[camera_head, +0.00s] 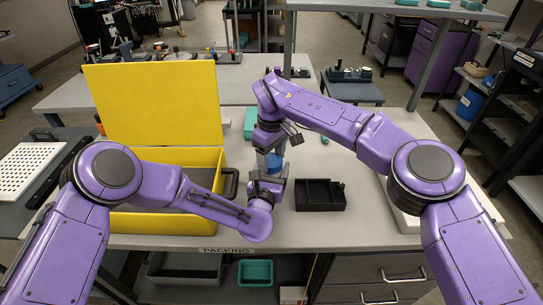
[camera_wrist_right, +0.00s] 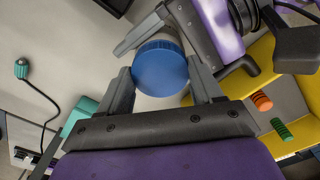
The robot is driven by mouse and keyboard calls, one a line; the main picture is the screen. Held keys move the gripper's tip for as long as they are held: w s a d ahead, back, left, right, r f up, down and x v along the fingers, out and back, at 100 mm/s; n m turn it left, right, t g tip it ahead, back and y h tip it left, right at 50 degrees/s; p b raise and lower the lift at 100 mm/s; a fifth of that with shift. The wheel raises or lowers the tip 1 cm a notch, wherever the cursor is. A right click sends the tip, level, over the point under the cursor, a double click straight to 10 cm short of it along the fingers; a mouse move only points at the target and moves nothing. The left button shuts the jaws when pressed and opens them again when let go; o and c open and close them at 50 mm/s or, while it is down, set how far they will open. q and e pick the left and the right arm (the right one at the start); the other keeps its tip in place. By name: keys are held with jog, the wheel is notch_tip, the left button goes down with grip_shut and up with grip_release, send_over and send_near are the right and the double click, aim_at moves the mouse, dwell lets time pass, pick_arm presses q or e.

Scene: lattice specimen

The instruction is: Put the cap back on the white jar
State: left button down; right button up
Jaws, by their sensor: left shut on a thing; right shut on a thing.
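The blue cap (camera_wrist_right: 160,70) fills the middle of the right wrist view, its round top facing the camera. My right gripper (camera_wrist_right: 163,88) is shut on it, one finger on each side. The white jar (camera_wrist_right: 157,37) shows as a pale body behind the cap, mostly hidden. My left gripper (camera_head: 272,172) is shut on the jar, below my right gripper (camera_head: 268,152) in the head view. The cap sits in line with the jar; whether it is seated or a small gap remains I cannot tell.
An open yellow case (camera_head: 220,165) stands to the left on the packing table (camera_head: 350,232). A black divided tray (camera_head: 320,204) lies to the right of my grippers. A teal object (camera_head: 250,122) lies behind them. The table front right of the tray is clear.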

jog(key=m, duration=0.4)
jog(key=shift+r, duration=0.1)
jog(key=o, duration=1.1)
